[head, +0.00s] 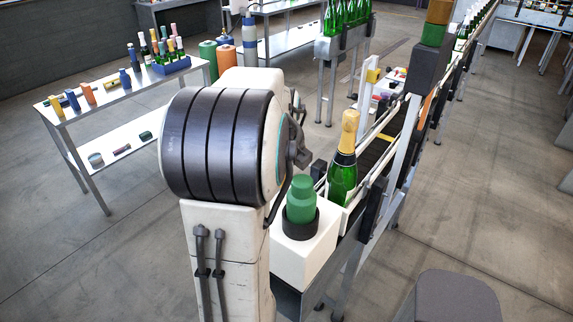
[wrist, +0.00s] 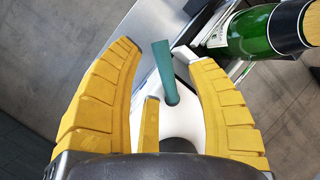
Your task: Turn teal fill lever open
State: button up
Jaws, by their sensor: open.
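The teal lever (wrist: 163,68) shows in the wrist view as a flat upright bar, its lower end set in a white rounded fitting (wrist: 182,122). My gripper (wrist: 157,52) has yellow ribbed fingers, spread open on either side of the lever. The lever stands between the fingertips, nearer the right finger, and no grip on it shows. I cannot tell whether the right fingertip touches the fitting's edge. In the head view my own arm covers the middle, and I cannot make out the lever or the gripper there.
A green bottle with gold foil (head: 344,150) stands on the conveyor line; a bottle (wrist: 262,32) also lies close to the right fingertip in the wrist view. A white box (head: 305,252) carries a green stepped knob (head: 301,200). A side table (head: 130,92) stands left.

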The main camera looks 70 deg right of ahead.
jog(key=shift+x, duration=1.2)
jog(key=shift+o, duration=0.2)
grip_shut()
